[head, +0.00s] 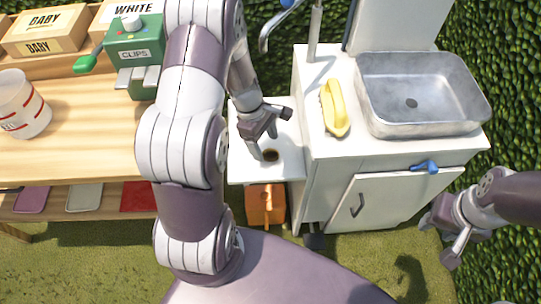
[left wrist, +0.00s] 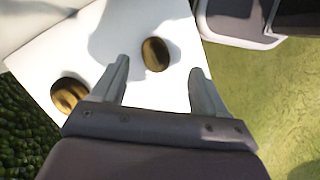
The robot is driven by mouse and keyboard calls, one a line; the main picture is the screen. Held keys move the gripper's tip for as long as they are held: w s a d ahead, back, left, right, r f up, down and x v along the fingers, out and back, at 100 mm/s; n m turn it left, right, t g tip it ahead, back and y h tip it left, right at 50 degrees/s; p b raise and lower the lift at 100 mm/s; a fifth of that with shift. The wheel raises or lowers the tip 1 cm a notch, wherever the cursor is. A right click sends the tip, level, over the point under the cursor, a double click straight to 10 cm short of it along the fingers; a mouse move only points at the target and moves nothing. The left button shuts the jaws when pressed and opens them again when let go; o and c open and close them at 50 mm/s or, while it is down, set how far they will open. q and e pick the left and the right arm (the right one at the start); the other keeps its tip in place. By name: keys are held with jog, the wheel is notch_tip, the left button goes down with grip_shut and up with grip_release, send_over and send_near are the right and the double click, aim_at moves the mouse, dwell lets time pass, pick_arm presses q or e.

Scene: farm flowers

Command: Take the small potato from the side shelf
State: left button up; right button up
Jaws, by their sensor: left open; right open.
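The white side shelf (head: 240,173) is fixed to the left of the sink cabinet. In the left wrist view, two brown, roundish potatoes lie apart on the shelf (left wrist: 185,95). One potato (left wrist: 155,53) shows between my open fingertips; the other potato (left wrist: 70,93) is outside the left-hand finger and looks slightly larger. In the head view one dark brown potato (head: 270,155) shows beside my fingers; the other is hidden. My left gripper (head: 264,146) is open and empty over the shelf, pointing down. My right gripper (head: 437,243) is open and empty, at the right.
The sink cabinet (head: 318,180) stands right of the shelf, with a yellow object (head: 335,107) and a metal basin (head: 425,95) on top. An orange-brown box (head: 265,205) is below the shelf. A wooden table (head: 75,140) stands at left. A hedge borders the right.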

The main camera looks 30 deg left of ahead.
aim_at(269, 151)
pick_arm(q)
jog(key=x, duration=0.1)
jog(key=b+x, duration=0.1)
jog(key=x, duration=0.2)
jog(key=shift+w+f, duration=0.3)
jog(key=shift+f, duration=0.1)
jog(key=shift+r, duration=0.1)
jog(key=c, duration=1.1)
jog(key=shift+c, duration=0.2)
